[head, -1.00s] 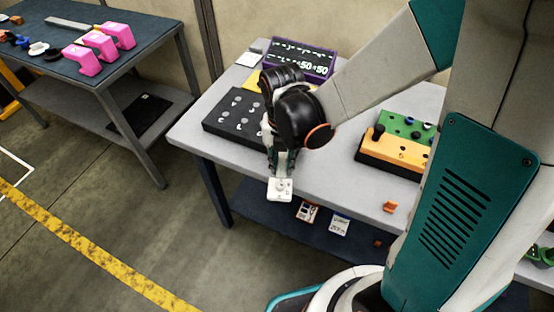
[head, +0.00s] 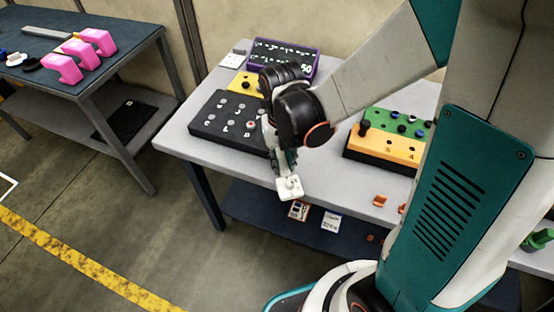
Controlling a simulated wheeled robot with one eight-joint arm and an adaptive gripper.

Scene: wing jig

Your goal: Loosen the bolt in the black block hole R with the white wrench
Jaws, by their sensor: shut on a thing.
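The black block (head: 212,131) lies on the grey table, left of my arm. Its top carries several pale round bolts or holes with small white letters. One disc at its right side looks reddish. I cannot read which hole is R, and my gripper and wrist hide the block's right end. My gripper (head: 284,168) points down in front of the block, near the table's front edge. It is shut on a white piece, the white wrench (head: 290,188), which hangs below the fingers, apart from the block.
A yellow block (head: 243,84) and a purple-framed dark panel (head: 285,58) stand behind the black block. An orange and green block (head: 378,147) is at the right. Small orange pieces (head: 380,201) lie near the front edge. A second table (head: 110,65) with pink brackets (head: 62,68) is at left.

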